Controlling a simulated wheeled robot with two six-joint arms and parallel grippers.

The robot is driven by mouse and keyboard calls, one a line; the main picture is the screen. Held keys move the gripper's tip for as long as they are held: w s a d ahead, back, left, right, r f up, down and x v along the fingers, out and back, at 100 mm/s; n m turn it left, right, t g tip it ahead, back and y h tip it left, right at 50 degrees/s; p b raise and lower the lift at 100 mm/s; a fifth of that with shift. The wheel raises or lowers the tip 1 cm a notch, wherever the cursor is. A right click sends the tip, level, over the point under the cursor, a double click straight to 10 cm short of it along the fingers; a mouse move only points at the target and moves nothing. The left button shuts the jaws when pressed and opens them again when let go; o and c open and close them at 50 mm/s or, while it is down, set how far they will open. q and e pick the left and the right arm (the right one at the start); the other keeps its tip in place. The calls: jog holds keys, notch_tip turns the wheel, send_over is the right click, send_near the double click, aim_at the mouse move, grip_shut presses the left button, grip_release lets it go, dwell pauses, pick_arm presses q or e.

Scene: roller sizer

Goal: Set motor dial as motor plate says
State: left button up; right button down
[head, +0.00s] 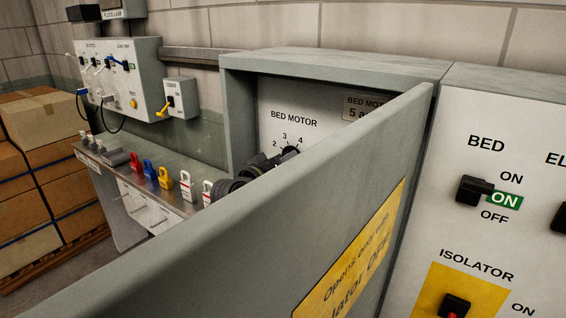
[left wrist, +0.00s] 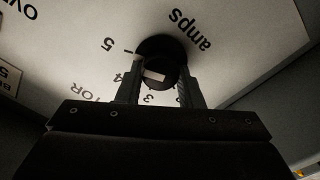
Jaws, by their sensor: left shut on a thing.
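The motor dial is a round black knob (left wrist: 160,50) on the white BED MOTOR panel (head: 275,105) inside the grey cabinet. My left gripper (head: 288,156) reaches in behind the open door and is shut on the knob, one finger on each side in the left wrist view (left wrist: 158,82). Numbers 3, 4 and 5 show around the dial there, with "amps" beside it. A pale mark shows on the knob; I cannot tell which number it points to. The motor plate (head: 362,106) reads "BED MOT…" and "5 a…", its right end hidden by the door. My right gripper is not in view.
The open cabinet door (head: 230,235) with a yellow sign (head: 352,255) crosses the front. At right are the BED switch (head: 474,190) showing ON and the ISOLATOR switch (head: 454,305). At left stand a shelf with coloured tags (head: 150,170) and stacked boxes (head: 40,150).

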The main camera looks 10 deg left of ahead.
pick_arm(q)
jog(key=o, duration=1)
jog(key=shift+c, duration=0.2)
jog(key=b+v, duration=0.2)
jog(key=v, duration=1.5)
jog(key=shift+s, duration=0.2)
jog(key=shift+a+f, duration=0.15)
